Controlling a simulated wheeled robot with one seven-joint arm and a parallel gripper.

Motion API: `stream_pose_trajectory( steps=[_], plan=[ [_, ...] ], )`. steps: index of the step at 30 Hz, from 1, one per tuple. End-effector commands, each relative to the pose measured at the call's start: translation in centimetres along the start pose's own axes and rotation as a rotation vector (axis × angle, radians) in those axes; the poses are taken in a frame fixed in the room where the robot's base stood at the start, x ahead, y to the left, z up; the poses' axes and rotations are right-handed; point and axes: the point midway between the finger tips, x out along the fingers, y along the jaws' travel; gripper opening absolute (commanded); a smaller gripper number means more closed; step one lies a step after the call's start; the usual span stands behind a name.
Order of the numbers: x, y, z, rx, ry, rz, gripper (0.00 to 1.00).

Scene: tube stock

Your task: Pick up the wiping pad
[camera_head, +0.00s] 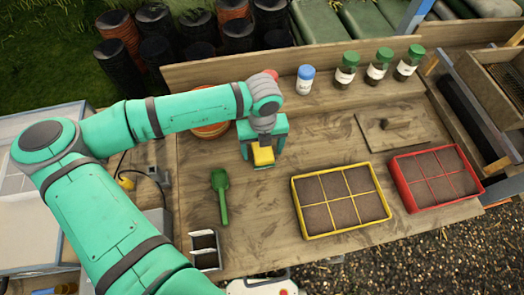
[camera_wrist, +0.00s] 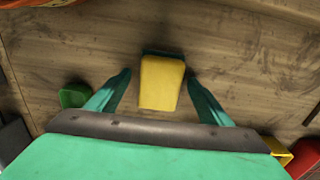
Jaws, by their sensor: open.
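The wiping pad (camera_head: 263,156) is a yellow block with a dark green edge, lying on the wooden table. In the wrist view the pad (camera_wrist: 161,83) sits between the two green fingers, with bare table visible on both sides of it. My gripper (camera_wrist: 160,88) is open around the pad and not visibly touching it. In the head view my gripper (camera_head: 264,150) is above and around the pad, and hides part of it.
A green scoop (camera_head: 220,196) lies to the left in front. A yellow-rimmed tray (camera_head: 297,206) and a red-rimmed tray (camera_head: 408,186) stand to the right. An orange pot (camera_head: 208,131) is behind my arm. Several jars, including a blue-capped one (camera_head: 305,80), line the back.

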Motion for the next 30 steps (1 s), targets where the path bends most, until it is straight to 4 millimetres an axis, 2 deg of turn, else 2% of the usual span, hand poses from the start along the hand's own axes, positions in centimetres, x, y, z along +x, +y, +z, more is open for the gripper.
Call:
stream_pose_trajectory(
  steps=[2, 3, 8, 9, 20, 23, 28, 30],
  plan=[
    [0.0, 0.0, 0.0, 0.000, 0.000, 0.000, 0.73],
    [0.0, 0.0, 0.0, -0.001, 0.000, 0.000, 0.69],
    [0.0, 0.2, 0.0, -0.002, 0.000, 0.000, 0.30],
    [0.0, 0.2, 0.0, -0.002, 0.000, 0.000, 0.29],
    [-0.4, 0.2, 0.1, -0.002, -0.001, 0.000, 0.29],
    [-1.1, 0.1, 0.1, -0.002, -0.002, 0.000, 0.29],
    [-3.3, 0.1, 0.1, -0.001, -0.003, 0.000, 0.29],
    [-4.3, 1.0, -0.6, -0.003, -0.002, -0.001, 0.29]
  ],
)
